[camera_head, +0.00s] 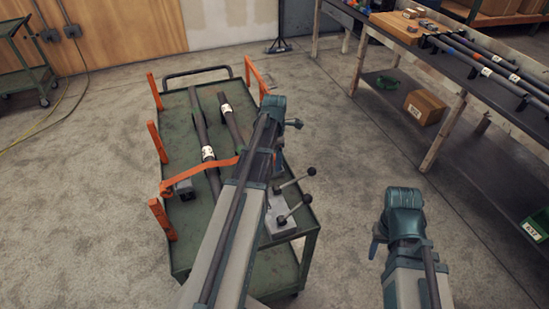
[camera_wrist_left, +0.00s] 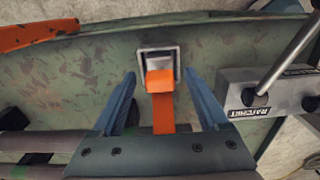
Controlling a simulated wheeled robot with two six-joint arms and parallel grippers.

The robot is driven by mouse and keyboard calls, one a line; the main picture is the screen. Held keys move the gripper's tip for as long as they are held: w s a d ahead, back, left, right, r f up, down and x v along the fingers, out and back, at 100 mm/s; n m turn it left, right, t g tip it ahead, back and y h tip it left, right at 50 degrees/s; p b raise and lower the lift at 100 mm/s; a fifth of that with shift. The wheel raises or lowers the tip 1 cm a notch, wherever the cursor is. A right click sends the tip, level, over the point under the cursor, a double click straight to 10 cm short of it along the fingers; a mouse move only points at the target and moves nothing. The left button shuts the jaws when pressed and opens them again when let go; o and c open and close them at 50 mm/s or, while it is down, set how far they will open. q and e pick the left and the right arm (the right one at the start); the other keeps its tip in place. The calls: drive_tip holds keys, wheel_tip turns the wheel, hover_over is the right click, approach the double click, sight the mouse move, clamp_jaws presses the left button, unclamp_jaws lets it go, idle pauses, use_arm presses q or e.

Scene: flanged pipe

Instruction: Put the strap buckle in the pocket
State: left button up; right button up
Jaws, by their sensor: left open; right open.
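The orange strap (camera_head: 205,168) crosses the two dark pipes on the green cart and passes behind my left arm. In the left wrist view its orange end, the buckle (camera_wrist_left: 160,81), lies at a square metal-rimmed pocket (camera_wrist_left: 174,52), overlapping the opening. I cannot tell how deep it sits. My left gripper (camera_wrist_left: 160,76) is open, with its blue fingers on either side of the buckle and gaps on both sides. In the head view my left arm hides most of this. My right gripper (camera_head: 377,246) is open and empty, right of the cart.
A ratchet block (camera_wrist_left: 275,98) with a lever stands right of the pocket. Orange posts (camera_head: 155,140) line the cart's (camera_head: 268,278) left side.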

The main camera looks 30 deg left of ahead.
use_arm(q)
drive_tip(key=shift+r, duration=0.1)
wheel_tip(320, 180, up, 14)
drive_tip(key=p, duration=1.4)
drive_tip(key=shift+f, duration=0.2)
drive_tip(key=s+d+m, duration=0.5)
drive_tip(key=d+m, duration=0.5)
drive_tip(key=s+d+m, duration=0.6)
drive_tip(key=d+m, duration=0.4)
drive_tip(key=m, duration=0.1)
drive_tip(key=s+d+m+y, duration=0.1)
drive_tip(key=s+d+m, duration=0.4)
drive_tip(key=d+m, duration=0.5)
drive_tip(key=shift+s+d+m, duration=0.25)
drive_tip(key=shift+m, duration=0.05)
